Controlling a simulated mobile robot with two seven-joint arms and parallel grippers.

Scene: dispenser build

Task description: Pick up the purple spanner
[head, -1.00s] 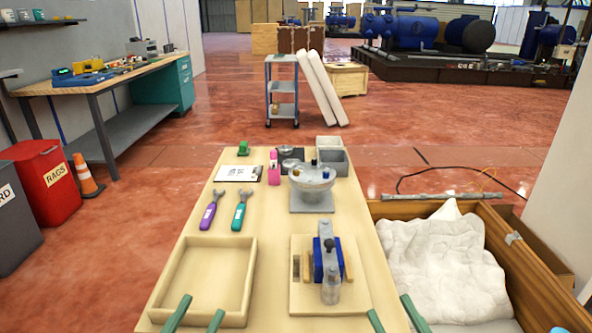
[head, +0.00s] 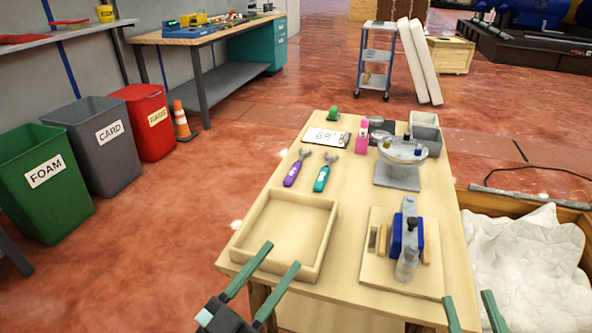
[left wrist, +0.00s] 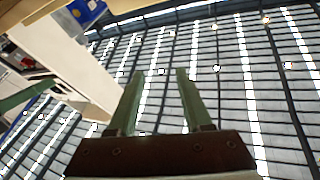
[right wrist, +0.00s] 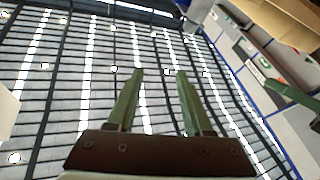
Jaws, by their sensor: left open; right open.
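The purple spanner (head: 297,168) lies on the wooden table, behind the wooden tray, with its grey jaw end pointing away from me. A teal spanner (head: 326,172) lies just to its right. My left gripper (head: 282,255) is open and empty at the table's near left edge, in front of the tray and well short of the purple spanner. My right gripper (head: 468,303) is open and empty near the table's near right corner. The left wrist view shows the open left fingers (left wrist: 160,72) and the right wrist view the open right fingers (right wrist: 160,72), both against the ceiling.
The empty wooden tray (head: 240,248) lies between my left gripper and the spanners. A board with a blue fixture (head: 377,268) stands to its right. Behind are a clipboard (head: 326,138), a pink bottle (head: 362,140), a round grey stand (head: 397,184) and grey bins (head: 427,140).

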